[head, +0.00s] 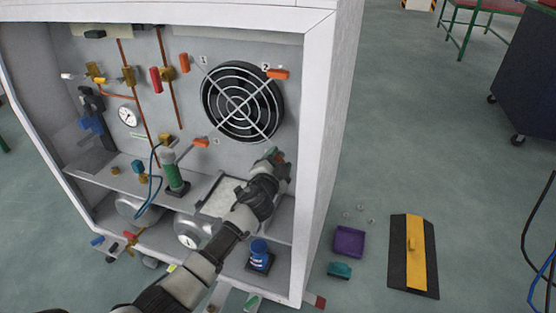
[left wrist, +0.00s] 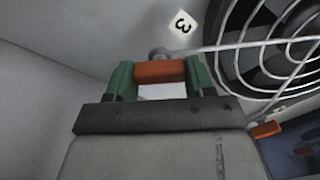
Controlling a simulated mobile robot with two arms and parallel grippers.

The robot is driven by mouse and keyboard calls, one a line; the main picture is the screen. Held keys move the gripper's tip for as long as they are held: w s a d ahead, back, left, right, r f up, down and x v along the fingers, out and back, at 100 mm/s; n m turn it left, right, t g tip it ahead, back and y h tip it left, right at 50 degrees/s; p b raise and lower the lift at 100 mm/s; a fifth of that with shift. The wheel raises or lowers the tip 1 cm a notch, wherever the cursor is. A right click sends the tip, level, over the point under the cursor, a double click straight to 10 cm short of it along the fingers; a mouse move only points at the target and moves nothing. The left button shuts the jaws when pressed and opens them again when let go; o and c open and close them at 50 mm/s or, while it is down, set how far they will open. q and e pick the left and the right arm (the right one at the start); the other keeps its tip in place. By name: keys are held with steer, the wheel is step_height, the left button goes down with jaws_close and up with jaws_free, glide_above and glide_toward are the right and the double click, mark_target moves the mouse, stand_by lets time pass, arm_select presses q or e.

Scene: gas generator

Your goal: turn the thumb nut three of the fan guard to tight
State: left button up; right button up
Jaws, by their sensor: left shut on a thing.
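The round fan guard (head: 241,101) is a wire grille over a dark fan on the cabinet's back panel. In the left wrist view, orange thumb nut three (left wrist: 159,71) lies crosswise between the green fingers of my left gripper (left wrist: 160,78), which is shut on it. The label "3" (left wrist: 180,23) is just beyond it, and the guard (left wrist: 275,45) is to the right. In the head view my left gripper (head: 274,156) is at the guard's lower right and hides nut three. My right gripper is not in view.
Other orange nuts sit at the upper left (head: 184,62), upper right (head: 278,74) and lower left (head: 201,142) of the guard. The cabinet's right wall (head: 313,150) is close to my gripper. A green-topped cylinder (head: 172,170) and blue-capped part (head: 259,252) stand inside.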

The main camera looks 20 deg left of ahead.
arm_select(q)
steer(key=m, duration=0.4)
steer(key=shift+f+m, duration=0.15)
steer(key=shift+m, duration=0.15)
steer(key=shift+d+f+m+p, duration=0.1)
steer(key=shift+m+p, duration=0.25)
steer(key=shift+m, duration=1.25)
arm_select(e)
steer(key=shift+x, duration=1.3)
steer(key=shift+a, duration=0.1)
arm_select(q)
steer(key=shift+m, duration=0.3)
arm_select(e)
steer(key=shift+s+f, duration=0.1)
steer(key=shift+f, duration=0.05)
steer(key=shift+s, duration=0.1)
arm_select(q)
steer(key=o, duration=0.9)
steer(key=shift+o, duration=0.2)
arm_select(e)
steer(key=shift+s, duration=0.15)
arm_select(q)
steer(key=shift+s, duration=0.1)
